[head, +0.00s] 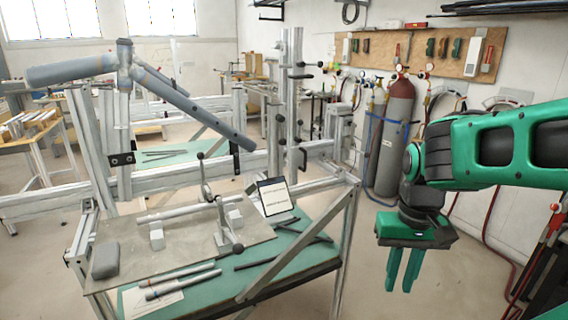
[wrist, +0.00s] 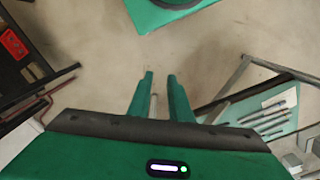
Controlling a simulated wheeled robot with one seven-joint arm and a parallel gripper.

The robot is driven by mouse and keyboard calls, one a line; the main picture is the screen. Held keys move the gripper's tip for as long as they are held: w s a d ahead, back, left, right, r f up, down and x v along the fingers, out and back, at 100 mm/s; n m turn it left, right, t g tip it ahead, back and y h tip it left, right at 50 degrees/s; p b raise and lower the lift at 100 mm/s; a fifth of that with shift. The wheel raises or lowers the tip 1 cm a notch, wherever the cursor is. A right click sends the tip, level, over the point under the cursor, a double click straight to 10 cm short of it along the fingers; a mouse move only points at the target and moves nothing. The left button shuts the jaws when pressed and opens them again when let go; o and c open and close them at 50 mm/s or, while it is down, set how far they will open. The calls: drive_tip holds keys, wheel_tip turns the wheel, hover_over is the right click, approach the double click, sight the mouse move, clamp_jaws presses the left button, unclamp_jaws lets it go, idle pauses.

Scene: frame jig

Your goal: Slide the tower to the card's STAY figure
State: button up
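The tower, which I take to be the upright metal post with black clamp handles (head: 297,85), stands on the frame jig behind the bench. The card (head: 274,196) is a white sheet in a dark frame, propped upright at the back of the bench plate. Its printed lines are too small to read, so I cannot make out the STAY figure. My gripper (head: 402,284) hangs fingers down over the floor at the right, well apart from tower and card. Its green fingers also show in the wrist view (wrist: 161,78), apart with no object held.
A grey tube frame (head: 125,75) sits on the jig at the left. The bench plate (head: 120,235) carries a tube and small blocks. Loose tubes (head: 180,282) lie on the green mat. Gas cylinders (head: 394,135) stand at the back wall. Floor below my gripper is open.

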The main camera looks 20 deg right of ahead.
drive_tip(key=shift+w+a, duration=0.25)
drive_tip(key=shift+w, duration=0.1)
drive_tip(key=w+f+n+t, duration=0.2)
drive_tip(key=w+n+t, duration=0.3)
drive_tip(key=w, duration=1.5)
drive_tip(key=t+h, duration=0.3)
drive_tip(key=t, duration=1)
approach(305, 167)
wheel_tip(305, 167, up, 2)
drive_tip(key=shift+w+d+r, duration=0.1)
drive_tip(key=shift+w+d, duration=0.25)
drive_tip(key=shift+w, duration=1.45)
drive_tip(key=shift+w+d, duration=0.3)
drive_tip(key=shift+w, duration=1.45)
drive_tip(key=shift+w+d, duration=0.35)
drive_tip(key=shift+w, duration=1.45)
